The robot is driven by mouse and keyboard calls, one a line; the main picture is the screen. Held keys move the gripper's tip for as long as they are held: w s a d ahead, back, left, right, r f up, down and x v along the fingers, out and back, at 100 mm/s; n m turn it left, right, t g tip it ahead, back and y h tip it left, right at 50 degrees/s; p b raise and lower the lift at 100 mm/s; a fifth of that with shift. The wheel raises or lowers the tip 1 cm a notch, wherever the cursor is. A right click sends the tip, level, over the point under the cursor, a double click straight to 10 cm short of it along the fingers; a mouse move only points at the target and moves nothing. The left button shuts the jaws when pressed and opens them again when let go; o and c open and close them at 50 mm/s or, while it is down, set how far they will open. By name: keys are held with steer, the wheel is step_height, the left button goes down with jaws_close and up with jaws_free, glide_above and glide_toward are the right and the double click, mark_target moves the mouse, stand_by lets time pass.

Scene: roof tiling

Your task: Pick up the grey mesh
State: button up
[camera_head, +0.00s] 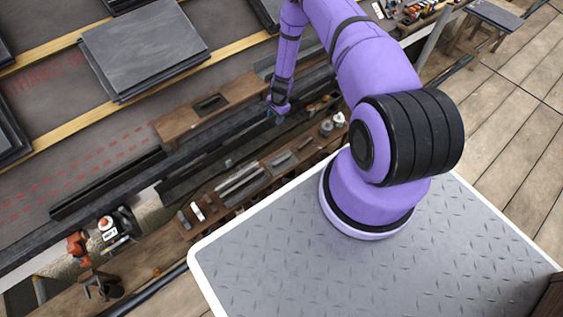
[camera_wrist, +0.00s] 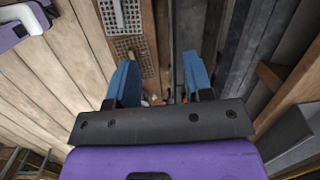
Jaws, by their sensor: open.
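My gripper (camera_wrist: 160,82) is open in the wrist view, with two blue fingers spread apart and nothing between them. A light grey perforated piece (camera_wrist: 121,14), which looks like the grey mesh, lies at the top of the wrist view, beyond the left finger and left of centre. The top edge of the picture cuts it off. It lies apart from the fingers. In the head view my gripper (camera_head: 278,113) hangs low over the wooden trough beside the roof edge. I cannot make out the mesh there.
A brown perforated plate (camera_wrist: 133,52) lies just below the grey piece. A shelf of tools (camera_head: 240,187) runs along the roof edge. Stacked slates (camera_head: 145,45) lie on the roof. Small bottles (camera_head: 333,122) stand right of my gripper. A wooden deck (camera_head: 500,125) is at right.

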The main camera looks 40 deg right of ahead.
steer(key=m, duration=0.2)
glide_toward(282, 159)
steer(key=f, duration=0.2)
steer(key=w+a+f, duration=0.1)
steer(key=shift+g, duration=0.4)
steer(key=shift+s+a+f, duration=0.1)
steer(key=shift+a+f, duration=0.1)
steer(key=shift+f, duration=1.4)
steer(key=shift+s+a+f, duration=0.1)
steer(key=shift+a+f, duration=0.1)
steer(key=shift+f, duration=1.4)
steer(key=shift+c, duration=0.2)
jaws_close()
